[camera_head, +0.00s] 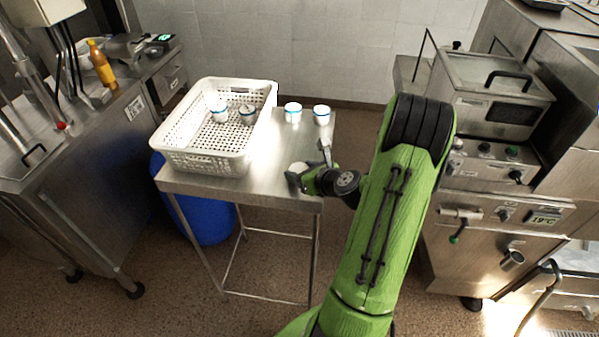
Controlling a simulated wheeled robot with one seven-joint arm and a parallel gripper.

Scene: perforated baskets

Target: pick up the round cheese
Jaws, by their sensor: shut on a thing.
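The round cheese (299,167) is a small pale thing at the right front part of the steel table. My gripper (297,178) is shut on it, at table height near the right edge. The gripper's dark body hides much of the cheese, so I cannot tell whether it touches the tabletop or is slightly above it.
Two similar containers (293,112) (322,115) stand at the table's back right. A blue barrel (205,222) is below.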

